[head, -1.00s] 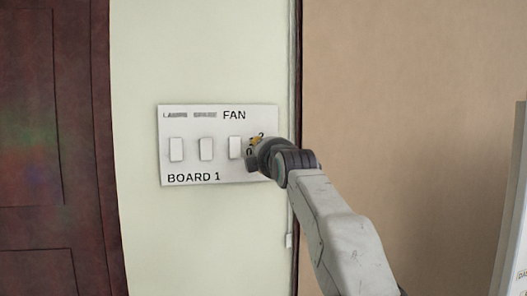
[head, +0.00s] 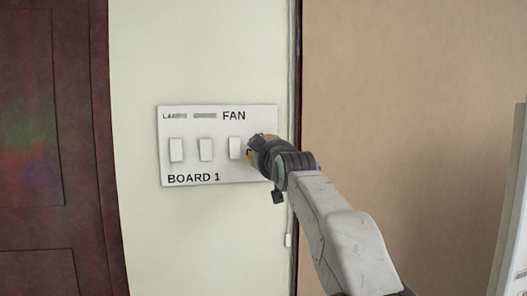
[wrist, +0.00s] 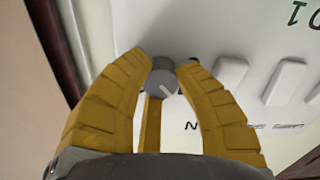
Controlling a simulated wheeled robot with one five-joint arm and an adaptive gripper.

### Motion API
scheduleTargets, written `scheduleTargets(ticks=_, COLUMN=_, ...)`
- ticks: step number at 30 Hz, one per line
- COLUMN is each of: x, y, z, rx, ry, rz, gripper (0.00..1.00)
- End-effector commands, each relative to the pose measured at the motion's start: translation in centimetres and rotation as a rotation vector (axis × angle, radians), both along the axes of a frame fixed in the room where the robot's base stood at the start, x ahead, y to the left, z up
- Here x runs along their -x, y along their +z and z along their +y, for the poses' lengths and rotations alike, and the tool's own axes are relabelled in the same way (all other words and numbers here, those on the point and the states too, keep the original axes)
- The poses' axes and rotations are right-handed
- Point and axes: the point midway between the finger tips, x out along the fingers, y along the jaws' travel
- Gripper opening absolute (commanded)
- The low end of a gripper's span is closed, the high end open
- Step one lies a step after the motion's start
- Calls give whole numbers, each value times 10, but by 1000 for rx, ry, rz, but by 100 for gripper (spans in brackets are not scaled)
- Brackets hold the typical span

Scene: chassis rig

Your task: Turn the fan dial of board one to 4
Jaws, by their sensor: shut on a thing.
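Board one (head: 218,172) is a white plate on the pale wall, marked BOARD 1, with FAN printed at its upper right. The fan dial (wrist: 162,78) is a grey round knob with a light pointer line, seen in the wrist view. My gripper (wrist: 163,70) has its yellow fingers closed on both sides of the dial. In the head view my gripper (head: 256,150) covers the right end of the board and hides the dial. The numbers around the dial are hidden, so its setting cannot be read.
Several white rocker switches, such as the one beside my gripper (head: 235,148), sit left of the dial. A dark wooden door (head: 50,150) is at the left. A dark vertical trim (head: 297,60) and tan wall (head: 410,100) are at the right.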

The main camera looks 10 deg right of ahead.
Motion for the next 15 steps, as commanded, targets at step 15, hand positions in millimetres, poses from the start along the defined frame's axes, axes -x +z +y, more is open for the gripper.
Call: scheduleTargets(ticks=15, x=0, y=1, z=0, rx=-491, ry=2, rz=-2, gripper=0)
